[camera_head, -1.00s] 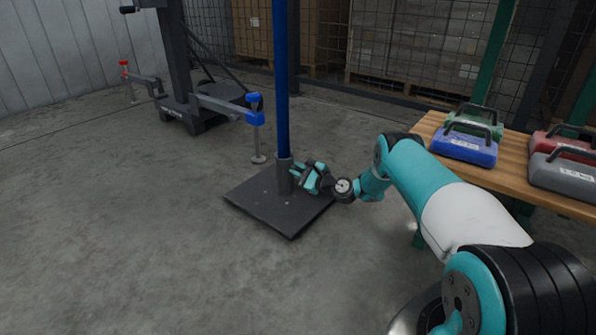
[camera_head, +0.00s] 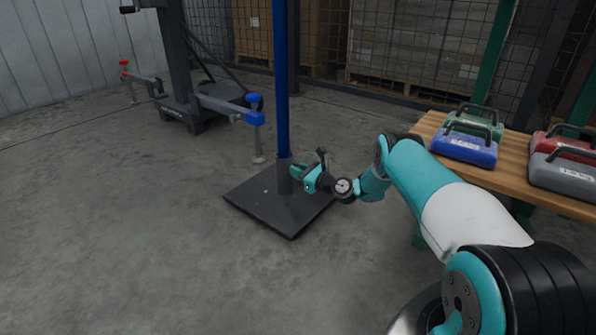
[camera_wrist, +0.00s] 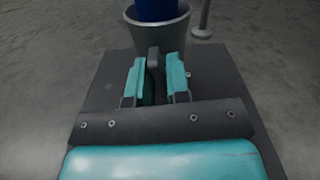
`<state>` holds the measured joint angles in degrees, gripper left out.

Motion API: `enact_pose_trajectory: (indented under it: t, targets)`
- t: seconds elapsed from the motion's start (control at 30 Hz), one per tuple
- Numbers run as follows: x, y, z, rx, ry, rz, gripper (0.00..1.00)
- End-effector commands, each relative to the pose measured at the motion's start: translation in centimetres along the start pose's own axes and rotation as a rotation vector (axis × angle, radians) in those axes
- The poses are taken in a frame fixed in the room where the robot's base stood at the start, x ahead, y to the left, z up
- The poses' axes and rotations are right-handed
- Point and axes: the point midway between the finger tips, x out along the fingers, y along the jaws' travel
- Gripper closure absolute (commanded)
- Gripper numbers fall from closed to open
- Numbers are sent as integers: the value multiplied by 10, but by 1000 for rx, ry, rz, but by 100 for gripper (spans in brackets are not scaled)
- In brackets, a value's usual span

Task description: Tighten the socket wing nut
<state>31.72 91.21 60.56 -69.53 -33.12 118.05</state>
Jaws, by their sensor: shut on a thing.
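A blue pole (camera_head: 281,80) stands upright in a grey socket (camera_head: 284,178) on a dark square base plate (camera_head: 262,213). The socket rim (camera_wrist: 130,38) and the foot of the pole (camera_wrist: 157,10) show at the top of the wrist view. My gripper (camera_head: 296,174) is at the right side of the socket, low over the plate. In the wrist view my teal fingers (camera_wrist: 157,76) are closed on the dark grey wing nut (camera_wrist: 154,60), which stands between them in front of the socket. The nut's lower part and stem are hidden. In the head view the nut cannot be made out.
A wooden bench (camera_head: 515,178) at right holds blue (camera_head: 466,148), green, red and grey weights with handles. A dark stand (camera_head: 190,115) with red- and blue-tipped outriggers is behind left. Caged pallets line the back. Floor left and in front of the plate is free.

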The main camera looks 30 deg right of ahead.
Motion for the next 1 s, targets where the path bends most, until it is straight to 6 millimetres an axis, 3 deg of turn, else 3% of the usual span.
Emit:
enact_pose_trajectory:
  t: [0.4,0.43,0.5,0.83,1.0]
  targets:
    - [-2,-1,-2,8,4,-3,100]
    - [-2,-1,-2,8,4,-3,79]
    - [-1,0,-2,8,4,-2,66]
    - [-4,0,0,8,2,0,66]
    - [-28,-2,4,12,5,-4,66]
